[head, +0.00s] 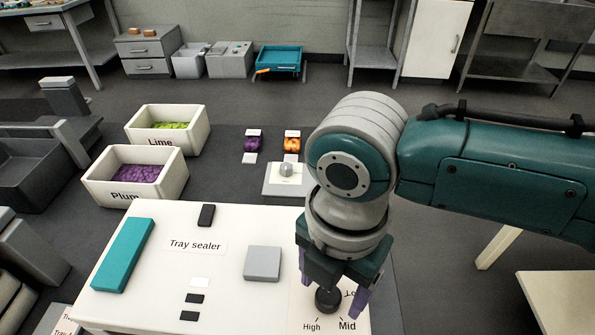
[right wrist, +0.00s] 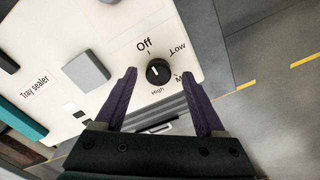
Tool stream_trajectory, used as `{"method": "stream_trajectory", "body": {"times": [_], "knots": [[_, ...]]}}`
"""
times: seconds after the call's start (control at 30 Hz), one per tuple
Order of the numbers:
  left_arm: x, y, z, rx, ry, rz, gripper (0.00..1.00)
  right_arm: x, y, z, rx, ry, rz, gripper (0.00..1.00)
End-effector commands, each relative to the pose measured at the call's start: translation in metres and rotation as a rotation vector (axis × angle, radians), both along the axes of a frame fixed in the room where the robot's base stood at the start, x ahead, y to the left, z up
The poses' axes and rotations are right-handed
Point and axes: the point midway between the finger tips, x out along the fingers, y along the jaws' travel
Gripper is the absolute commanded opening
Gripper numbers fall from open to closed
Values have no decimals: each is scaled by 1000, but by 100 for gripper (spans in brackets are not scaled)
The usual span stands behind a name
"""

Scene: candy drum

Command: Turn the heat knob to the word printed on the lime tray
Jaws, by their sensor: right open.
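The heat knob (right wrist: 158,73) is round and black, on the white top of the tray sealer (head: 190,275), with Off, Low, Mid and High printed around it. In the right wrist view a pale mark on it seems to point toward Off. The knob also shows in the head view (head: 327,300). My right gripper (head: 330,285) is open, pointing down over the knob; in the right wrist view its purple fingers (right wrist: 159,71) appear on either side of it. I cannot tell whether they touch it. I cannot make out a lime tray with a printed word. My left gripper is not in view.
A grey block (head: 263,262) and a teal bar (head: 124,255) are on the sealer top. White bins marked Lime (head: 200,132) and Plum (head: 100,188) hold green and purple candies behind it. A small pedestal (head: 286,180) with a grey knob stands farther back.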

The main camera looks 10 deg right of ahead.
Motion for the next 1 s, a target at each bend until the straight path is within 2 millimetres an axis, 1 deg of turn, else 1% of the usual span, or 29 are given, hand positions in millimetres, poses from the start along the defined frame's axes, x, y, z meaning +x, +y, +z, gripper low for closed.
{"method": "stream_trajectory", "body": {"times": [0.03, 0.1, 0.4, 1.0], "knots": [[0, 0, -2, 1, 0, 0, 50, 0, 0, -6, -1, 1, 0, 72], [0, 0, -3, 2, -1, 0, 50, 0, 1, -9, 1, -1, 1, 72], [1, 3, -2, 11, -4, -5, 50, 0, 0, -11, 0, -1, 1, 71], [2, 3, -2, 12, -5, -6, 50, 0, 0, -11, -1, -1, 0, 3]]}}
